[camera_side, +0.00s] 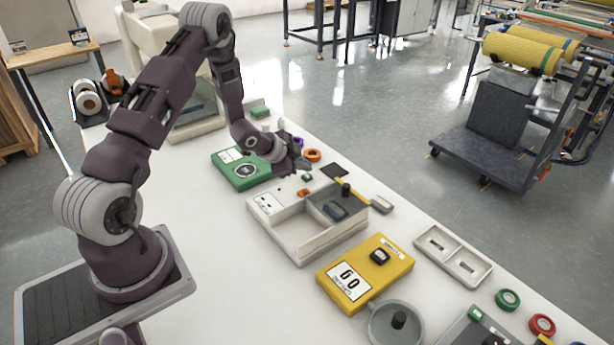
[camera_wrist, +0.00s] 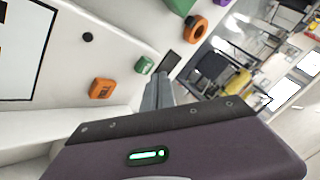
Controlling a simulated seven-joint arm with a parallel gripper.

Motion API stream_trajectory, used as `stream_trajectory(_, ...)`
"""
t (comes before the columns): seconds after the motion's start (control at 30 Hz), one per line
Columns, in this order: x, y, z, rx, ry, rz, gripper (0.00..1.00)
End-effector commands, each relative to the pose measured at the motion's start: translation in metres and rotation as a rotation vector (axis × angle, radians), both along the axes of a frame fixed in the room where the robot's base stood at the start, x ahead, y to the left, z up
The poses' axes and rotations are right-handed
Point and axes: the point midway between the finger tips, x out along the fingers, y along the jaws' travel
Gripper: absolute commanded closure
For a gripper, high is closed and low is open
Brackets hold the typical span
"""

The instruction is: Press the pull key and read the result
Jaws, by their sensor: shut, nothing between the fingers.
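My gripper (camera_side: 301,164) is shut and empty, low over the far end of a pale bench-top device (camera_side: 285,237). In the wrist view the closed fingers (camera_wrist: 159,78) point toward the device's panel. A small green key (camera_wrist: 144,65) is just left of the fingertips, and an orange key (camera_wrist: 101,88) is further left. The same green key (camera_side: 307,177) and orange key (camera_side: 304,192) show in the side view. I cannot read which is the pull key, and cannot tell whether the fingers touch either one. A white label panel (camera_side: 265,203) is on the device; its reading is too small.
A yellow box (camera_side: 393,262) with a large number card stands in front of the device. A green box (camera_side: 228,172) stands behind it, near my wrist. An orange ring (camera_side: 312,155) lies close beyond the gripper. A pale two-slot tray (camera_side: 453,255) is at right.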

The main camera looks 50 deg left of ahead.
Motion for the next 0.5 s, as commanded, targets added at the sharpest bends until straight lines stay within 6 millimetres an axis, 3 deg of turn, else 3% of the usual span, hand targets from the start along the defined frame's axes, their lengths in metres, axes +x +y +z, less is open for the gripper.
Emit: stream_trajectory(0.5, 0.0001, 0.0, -0.0085, 0.0, 0.0, 0.0, 1.0)
